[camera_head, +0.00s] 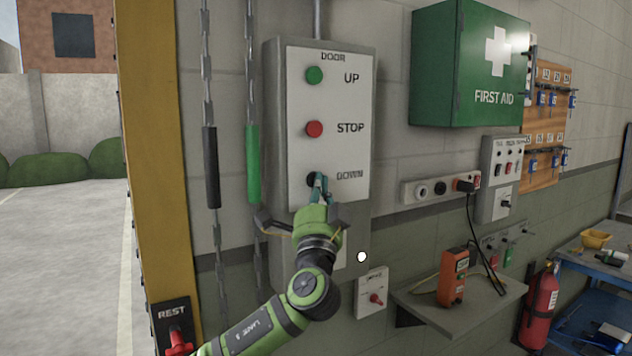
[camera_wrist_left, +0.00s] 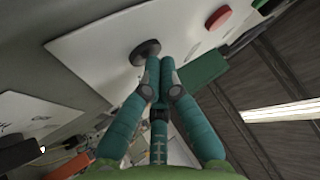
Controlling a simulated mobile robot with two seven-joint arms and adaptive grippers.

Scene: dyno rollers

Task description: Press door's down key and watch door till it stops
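The grey door control box (camera_head: 270,120) on the wall has a white plate (camera_head: 345,100) with a green UP button (camera_head: 314,75), a red STOP button (camera_head: 314,129) and a black DOWN button (camera_head: 311,179). My left gripper (camera_head: 319,184) is in front of the DOWN button and partly covers it. In the left wrist view its teal fingers (camera_wrist_left: 161,66) are together and empty, with tips right by the black button (camera_wrist_left: 145,52). I cannot tell whether they touch or press it. The door itself is not seen; the opening at the left shows the yard outside. My right gripper is not in view.
Two chains with a black grip (camera_head: 211,167) and a green grip (camera_head: 253,164) hang left of the box. A yellow post (camera_head: 155,150) edges the opening. A green first aid cabinet (camera_head: 440,65), a socket strip (camera_head: 408,193) and a small shelf (camera_head: 470,310) are to the right.

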